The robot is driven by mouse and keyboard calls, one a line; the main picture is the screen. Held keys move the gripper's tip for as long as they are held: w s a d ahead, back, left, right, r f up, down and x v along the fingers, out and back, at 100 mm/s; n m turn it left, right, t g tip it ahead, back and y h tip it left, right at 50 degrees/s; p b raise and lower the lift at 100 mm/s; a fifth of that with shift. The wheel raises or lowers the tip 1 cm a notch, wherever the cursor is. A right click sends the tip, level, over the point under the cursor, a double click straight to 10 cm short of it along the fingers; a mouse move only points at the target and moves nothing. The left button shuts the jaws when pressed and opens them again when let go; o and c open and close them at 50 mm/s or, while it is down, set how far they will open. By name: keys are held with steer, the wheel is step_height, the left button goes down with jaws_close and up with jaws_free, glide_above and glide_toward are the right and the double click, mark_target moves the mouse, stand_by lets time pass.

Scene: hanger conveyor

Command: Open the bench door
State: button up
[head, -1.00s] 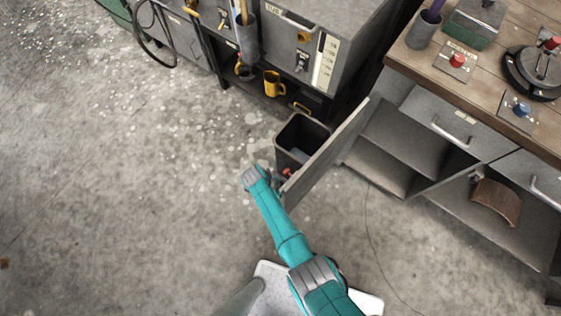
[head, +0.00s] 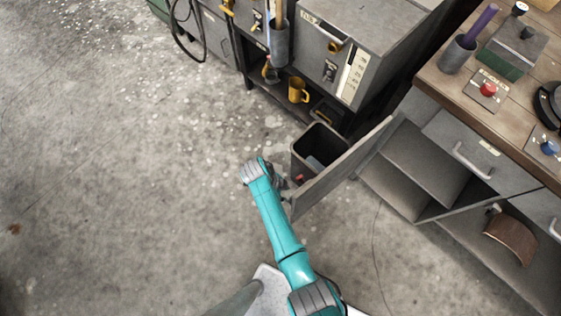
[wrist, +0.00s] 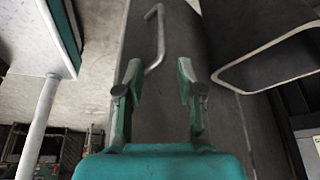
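The bench door (head: 345,165) is a grey panel that stands swung wide open from the workbench cabinet (head: 395,190), whose shelves show. Its free edge is beside my gripper (head: 283,182), which is largely hidden by my arm in the head view. In the wrist view my gripper (wrist: 158,78) has its two fingers well apart, over the face of the door (wrist: 165,110). The door's pale bar handle (wrist: 159,35) lies ahead, its near end between the fingertips in the picture. I see no grip on it.
A black bin (head: 303,153) stands close behind the door; its rim also shows in the wrist view (wrist: 262,52). A grey machine cabinet (head: 345,70) with a yellow mug (head: 298,90) below is at the back. The floor to the left is clear.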

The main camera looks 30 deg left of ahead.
steer(key=shift+v, duration=1.5)
steer(key=shift+s, duration=0.1)
